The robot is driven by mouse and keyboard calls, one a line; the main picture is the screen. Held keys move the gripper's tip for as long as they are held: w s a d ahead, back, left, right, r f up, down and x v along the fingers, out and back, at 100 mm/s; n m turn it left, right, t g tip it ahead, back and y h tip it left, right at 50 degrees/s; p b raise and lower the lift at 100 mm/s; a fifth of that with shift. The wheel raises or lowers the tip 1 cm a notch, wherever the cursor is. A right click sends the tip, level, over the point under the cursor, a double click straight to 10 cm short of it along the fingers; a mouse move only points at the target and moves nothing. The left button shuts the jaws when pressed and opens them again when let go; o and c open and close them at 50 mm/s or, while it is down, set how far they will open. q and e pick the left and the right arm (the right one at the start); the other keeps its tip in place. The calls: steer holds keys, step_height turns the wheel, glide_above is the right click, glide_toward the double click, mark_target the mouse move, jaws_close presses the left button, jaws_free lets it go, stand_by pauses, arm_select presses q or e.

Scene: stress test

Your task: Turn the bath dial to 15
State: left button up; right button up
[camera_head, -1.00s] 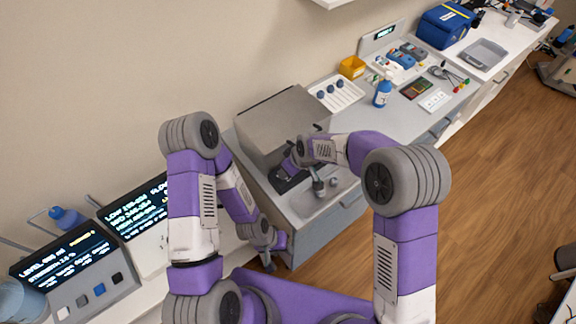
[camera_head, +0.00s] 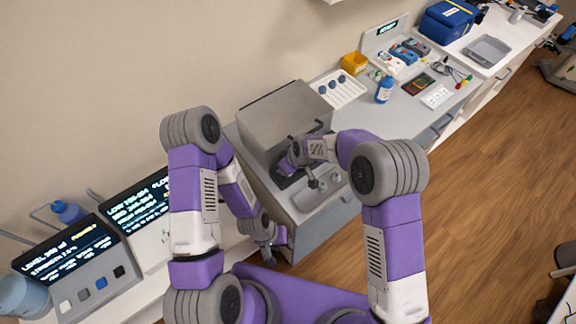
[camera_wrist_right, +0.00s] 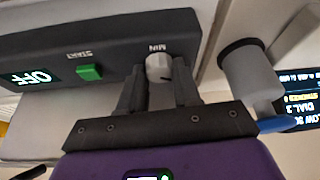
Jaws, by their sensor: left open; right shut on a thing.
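The bath is a grey box (camera_head: 285,118) with a dark front panel, mostly behind my right arm in the head view. In the right wrist view the black panel (camera_wrist_right: 105,50) carries a pale round dial (camera_wrist_right: 158,68) with a dark pointer line, under the word MIN. A green START button (camera_wrist_right: 89,72) and a lit display reading OFF (camera_wrist_right: 30,78) are beside it. My right gripper (camera_wrist_right: 157,80) is shut on the dial, one finger on each side. My left gripper (camera_head: 268,252) is open and empty, hanging low in front of the bench.
Lit screens (camera_head: 62,250) are at left.

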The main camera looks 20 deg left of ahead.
steer(key=shift+m, duration=0.3)
steer(key=shift+s+a+m+t+b, duration=0.15)
steer(key=shift+m+t+b, duration=0.35)
steer(key=shift+m, duration=0.4)
steer(key=m+h, duration=0.1)
steer(key=m, duration=0.1)
steer(key=shift+m+t+b, duration=0.3)
steer(key=m+h, duration=0.1)
steer(key=m, duration=0.2)
steer(key=shift+a+h, duration=0.15)
steer(key=shift+h, duration=0.15)
steer(key=shift+m+t+h, duration=0.3)
steer(key=shift+m+h, duration=0.3)
steer(key=shift+m, duration=1.2)
steer(key=o, duration=1.1)
steer(key=shift+c, duration=0.2)
